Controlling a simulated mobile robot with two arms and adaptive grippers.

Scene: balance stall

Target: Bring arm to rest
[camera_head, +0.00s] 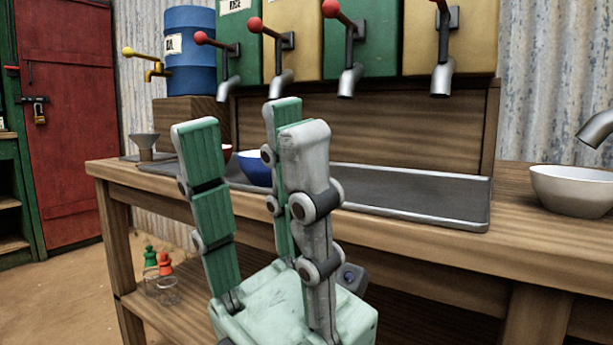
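My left gripper (248,130) stands upright in front of the counter, in the middle of the head camera view. It has a pale green palm and three jointed fingers, two with green pads facing the camera and one showing its grey back. The fingers are spread apart and nothing shows between them, so it is open and empty. Its fingers partly hide a blue bowl (252,169) and a red bowl (228,151) behind them. My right gripper is not in view.
A wooden counter (400,252) with a long grey tray (410,193) lies behind the gripper. A white bowl (575,190) stands at the right under a spout. Several red-knobbed taps (350,60) hang above. A blue barrel (190,50) stands back left. Open floor lies left.

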